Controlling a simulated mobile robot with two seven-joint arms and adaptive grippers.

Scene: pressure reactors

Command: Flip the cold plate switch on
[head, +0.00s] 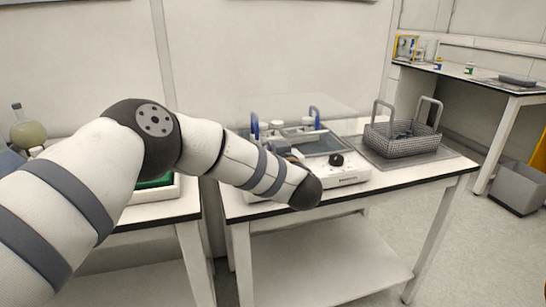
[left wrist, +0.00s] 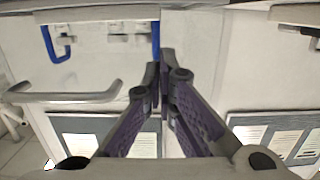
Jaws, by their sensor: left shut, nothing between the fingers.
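A white bench device (head: 350,176) with a black knob (head: 337,159) on its front stands on the middle bench. It has blue handles and a clear cover. My left arm reaches across in front of it and hides its left front part. I cannot make out a cold plate switch in either view. My left gripper (left wrist: 164,75) is shut and empty in the left wrist view, its fingertips together near a blue handle (left wrist: 155,40). In the head view the gripper is mostly hidden behind my arm. My right gripper is not in view.
A wire basket (head: 402,138) with upright handles stands on a grey mat at the right of the middle bench (head: 440,172). A round flask (head: 27,133) stands at the far left. Another bench (head: 470,74) is at the back right, with a grey bin (head: 517,188) below it.

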